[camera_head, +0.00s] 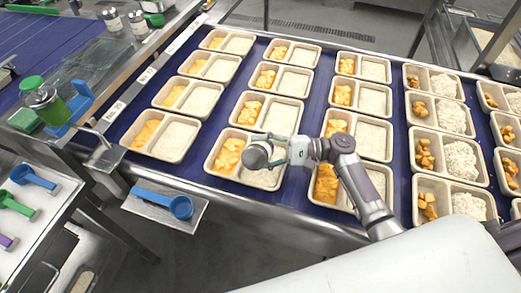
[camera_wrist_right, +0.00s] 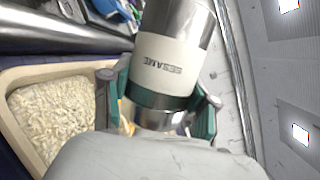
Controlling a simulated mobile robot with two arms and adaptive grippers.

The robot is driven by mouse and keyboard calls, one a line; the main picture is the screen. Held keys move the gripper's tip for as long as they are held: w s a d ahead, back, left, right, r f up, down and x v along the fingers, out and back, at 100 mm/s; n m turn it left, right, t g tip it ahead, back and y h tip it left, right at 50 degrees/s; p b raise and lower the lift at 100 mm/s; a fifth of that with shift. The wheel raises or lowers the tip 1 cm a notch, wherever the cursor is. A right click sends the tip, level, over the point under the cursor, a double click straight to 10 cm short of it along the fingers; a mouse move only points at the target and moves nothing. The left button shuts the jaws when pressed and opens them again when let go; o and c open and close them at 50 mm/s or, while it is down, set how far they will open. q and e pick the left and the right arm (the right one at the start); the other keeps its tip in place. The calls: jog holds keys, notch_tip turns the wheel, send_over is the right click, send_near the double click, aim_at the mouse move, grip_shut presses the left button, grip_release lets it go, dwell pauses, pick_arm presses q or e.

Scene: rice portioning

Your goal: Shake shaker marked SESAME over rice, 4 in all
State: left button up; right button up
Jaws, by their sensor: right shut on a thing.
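My right gripper (camera_head: 272,148) is shut on the shaker marked SESAME (camera_wrist_right: 172,67). In the right wrist view the shaker fills the middle, with a steel body and a white label band whose lettering appears upside down. In the head view the round grey end of the shaker (camera_head: 257,156) shows above a two-compartment tray (camera_head: 208,168). That tray holds orange pieces on the left and white rice (camera_head: 264,179) on the right, partly hidden by the gripper. The right wrist view also shows rice (camera_wrist_right: 62,115) in a tray beside the gripper. My left gripper is not in view.
Several rows of similar trays stand on the blue belt (camera_head: 120,117). At the left are a green-lidded jar (camera_head: 42,98), a blue scoop on a small shelf (camera_head: 165,203) and more scoops (camera_head: 20,205). More shakers (camera_head: 138,24) stand at the top left.

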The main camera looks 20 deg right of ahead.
notch_tip(320, 180, up, 3)
jog(key=shift+f+p, duration=0.1)
jog(key=shift+p, duration=0.75)
jog(key=shift+f, duration=0.15)
notch_tip(320, 180, down, 3)
jog(key=b, duration=0.3)
jog(key=shift+f, duration=0.1)
jog(key=shift+r+p, duration=1.35)
jog(key=shift+r, duration=0.3)
jog(key=shift+r, duration=0.1)
